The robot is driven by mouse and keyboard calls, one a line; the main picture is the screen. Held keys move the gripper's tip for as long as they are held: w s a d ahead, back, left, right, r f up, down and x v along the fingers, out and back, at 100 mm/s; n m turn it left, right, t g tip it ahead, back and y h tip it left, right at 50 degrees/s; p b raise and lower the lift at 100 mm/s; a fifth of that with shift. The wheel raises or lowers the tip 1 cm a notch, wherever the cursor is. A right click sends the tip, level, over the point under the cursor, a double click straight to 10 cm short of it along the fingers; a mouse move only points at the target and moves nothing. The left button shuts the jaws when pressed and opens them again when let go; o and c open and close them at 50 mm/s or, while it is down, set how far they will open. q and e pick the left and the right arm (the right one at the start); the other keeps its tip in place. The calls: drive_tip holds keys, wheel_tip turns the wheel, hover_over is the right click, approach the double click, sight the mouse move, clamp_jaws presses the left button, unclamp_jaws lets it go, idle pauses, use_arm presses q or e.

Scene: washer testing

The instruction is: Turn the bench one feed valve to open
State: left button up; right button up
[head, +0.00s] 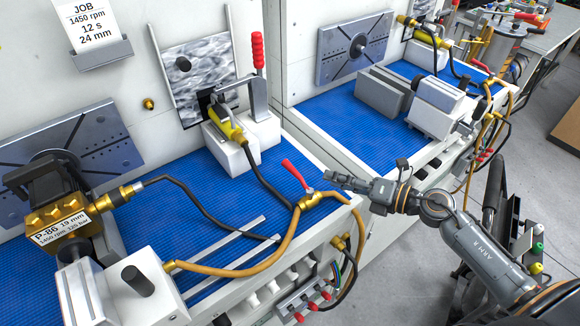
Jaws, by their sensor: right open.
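The feed valve (311,197) is a brass fitting on the front edge of the near bench, with amber hose joined to it. Its red lever (294,173) slants up and to the left from the valve body. My right gripper (336,181) is open and empty, with its fingers pointing left. In the picture it is just right of the lever and appears apart from it; the exact depth gap is hard to tell. My left gripper is not in view.
A pump (62,205) marked P-86 stands on the near bench at left. A red-handled toggle clamp (258,95) rises at the back. Amber hose (290,238) loops along the front edge, above a red-tipped block (305,300). Open floor (410,270) lies at right.

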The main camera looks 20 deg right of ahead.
sight(290, 168)
drive_tip(key=p+x, duration=0.2)
drive_tip(key=x, duration=1.2)
drive_tip(key=shift+s+p, duration=0.15)
drive_tip(key=shift+p, duration=0.2)
clamp_jaws()
